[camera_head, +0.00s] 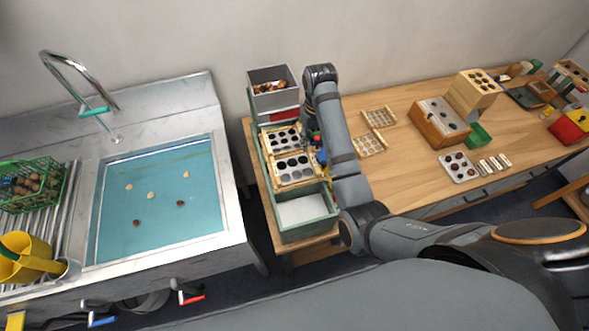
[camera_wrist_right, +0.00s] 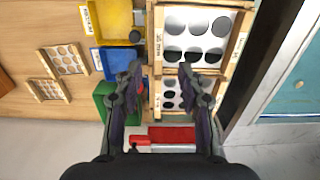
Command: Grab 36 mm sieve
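Two wood-framed sieves sit in the green-sided rack (camera_head: 323,222). The near one (camera_head: 294,168) has large dark holes and also shows at the top of the right wrist view (camera_wrist_right: 194,42). The far one (camera_head: 283,138) appears lower in the right wrist view (camera_wrist_right: 171,98). Small labels on the frames are too blurred to read, so I cannot tell which is 36 mm. My right gripper (camera_wrist_right: 160,82) is open and empty, above the rack's right side, its fingers spread either side of a frame rail. Contact is not clear. My left gripper is not in view.
Two loose framed grids (camera_head: 379,117) (camera_head: 368,144) lie on the wooden table (camera_head: 405,165). Yellow (camera_wrist_right: 106,20) and blue (camera_wrist_right: 113,60) bins stand beside the rack. A grey bin of chestnuts (camera_head: 271,101) is behind. A water-filled sink (camera_head: 160,207) lies left.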

